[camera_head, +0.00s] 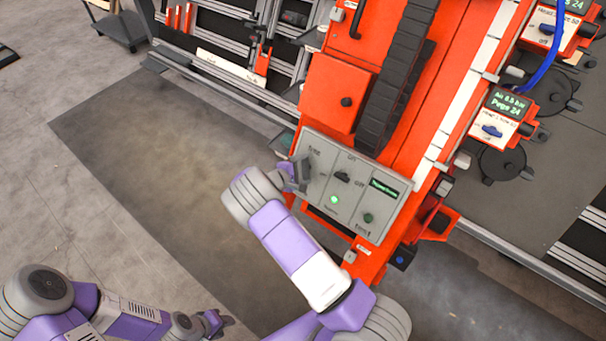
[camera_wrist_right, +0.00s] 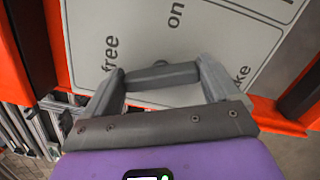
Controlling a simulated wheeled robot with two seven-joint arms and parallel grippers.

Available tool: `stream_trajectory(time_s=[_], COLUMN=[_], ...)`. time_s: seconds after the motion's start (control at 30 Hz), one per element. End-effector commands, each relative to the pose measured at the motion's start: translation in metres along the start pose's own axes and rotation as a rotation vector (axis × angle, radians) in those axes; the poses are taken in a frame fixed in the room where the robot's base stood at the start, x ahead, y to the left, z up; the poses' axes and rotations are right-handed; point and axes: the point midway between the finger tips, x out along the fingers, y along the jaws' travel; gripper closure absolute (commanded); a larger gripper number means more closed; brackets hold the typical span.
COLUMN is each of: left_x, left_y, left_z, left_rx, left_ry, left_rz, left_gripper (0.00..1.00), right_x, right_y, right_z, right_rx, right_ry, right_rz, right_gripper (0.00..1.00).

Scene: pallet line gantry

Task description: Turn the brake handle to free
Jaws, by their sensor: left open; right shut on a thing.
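The grey control panel (camera_head: 350,213) is on the front of the orange gantry column. My right gripper (camera_head: 301,172) is at its left end, below the word "free", and largely covers the brake handle there. In the right wrist view, the grey brake handle (camera_wrist_right: 161,76) lies between the fingertips of my right gripper (camera_wrist_right: 161,82), which is shut on it. The word "free" shows up and left of the handle, and the end of "brake" shows to its right. The handle's exact setting is unclear. My left gripper (camera_head: 222,321) is open and empty, low over the floor, away from the panel.
A black rotary switch (camera_head: 342,177), a green lamp (camera_head: 334,200), a small dark knob (camera_head: 368,217) and a lit display (camera_head: 384,188) share the panel. An orange box (camera_head: 333,92) is above. Open floor (camera_head: 150,140) is at left.

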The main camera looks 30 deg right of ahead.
Motion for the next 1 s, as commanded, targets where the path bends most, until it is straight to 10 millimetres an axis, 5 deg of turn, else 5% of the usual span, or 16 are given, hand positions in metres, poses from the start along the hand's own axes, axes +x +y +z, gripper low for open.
stream_trajectory(time_s=[0.4,1.0], left_x=[0.039,0.051], left_y=[-0.015,-0.019], left_z=[-0.002,-0.002], left_rx=[0.000,0.000], left_ry=[0.000,0.000], left_rz=[0.000,0.000], left_gripper=[0.60,0.60], right_x=[0.001,0.000], right_y=[-0.004,-0.002], right_z=[-0.002,-0.001], right_rx=[0.318,0.451], right_ry=[0.000,0.001], right_rz=[-0.031,-0.046], right_gripper=[0.41,0.41])
